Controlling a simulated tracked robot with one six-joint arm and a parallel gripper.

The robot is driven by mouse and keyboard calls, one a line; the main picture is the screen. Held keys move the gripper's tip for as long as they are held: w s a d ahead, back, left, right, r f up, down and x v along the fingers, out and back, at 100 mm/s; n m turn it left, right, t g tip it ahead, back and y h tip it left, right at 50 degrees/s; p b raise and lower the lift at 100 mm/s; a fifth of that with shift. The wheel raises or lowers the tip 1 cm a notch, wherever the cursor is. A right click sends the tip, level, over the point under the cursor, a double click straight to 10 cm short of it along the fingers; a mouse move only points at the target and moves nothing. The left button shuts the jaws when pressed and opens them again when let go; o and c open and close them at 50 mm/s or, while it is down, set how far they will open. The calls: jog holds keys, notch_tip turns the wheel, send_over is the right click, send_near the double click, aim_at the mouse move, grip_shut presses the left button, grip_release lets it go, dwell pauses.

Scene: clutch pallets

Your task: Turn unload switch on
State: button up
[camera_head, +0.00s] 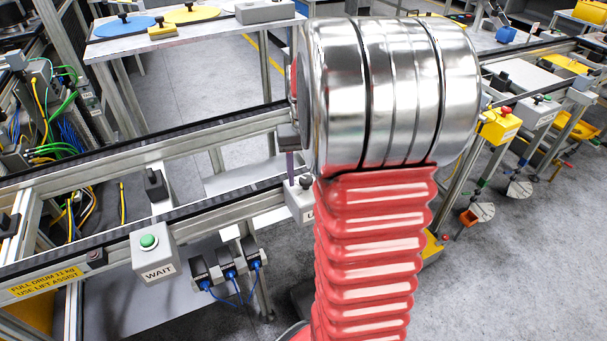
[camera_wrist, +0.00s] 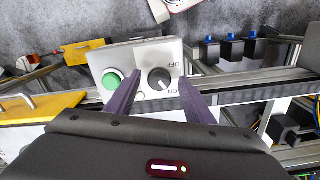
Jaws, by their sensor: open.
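In the wrist view, a light grey switch box (camera_wrist: 130,54) carries a black rotary knob (camera_wrist: 159,77) and a green button (camera_wrist: 112,78) to its left. OFF and ON are printed upside down near the knob, OFF above and ON below. The knob's exact setting is hard to read. My gripper (camera_wrist: 160,80) is open, its purple fingers on either side of the knob and apart from each other. Whether they touch the knob or box cannot be told. In the head view, the box (camera_head: 298,205) is mostly hidden behind my red arm; one purple finger shows above it.
A WAIT box (camera_head: 154,262) with a green button stands to the left on the conveyor rail (camera_head: 215,210). Blue-cabled sensors (camera_head: 228,266) hang below it. A yellow box with a red button (camera_head: 500,124) is at right. Open floor (camera_head: 530,250) lies front right.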

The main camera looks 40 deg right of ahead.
notch_tip(320, 180, up, 14)
jog(key=shift+f, duration=0.15)
dwell(0.5)
jog(key=shift+w, duration=0.1)
dwell(0.4)
jog(key=s+a+f+n+t, duration=0.1)
jog(key=s+a+n+t, duration=0.1)
jog(key=a, duration=0.7)
jog(key=s+a+f+n+t, duration=0.1)
jog(key=s+a+n, duration=0.1)
jog(key=s+a, duration=0.3)
jog(key=s+a+f+n+t, duration=0.1)
jog(key=s+a+n+t, duration=0.1)
jog(key=a, duration=1.1)
jog(key=shift+s+a+f+t, duration=0.2)
jog(key=shift+s+f+t, duration=0.1)
jog(key=shift+s, duration=0.5)
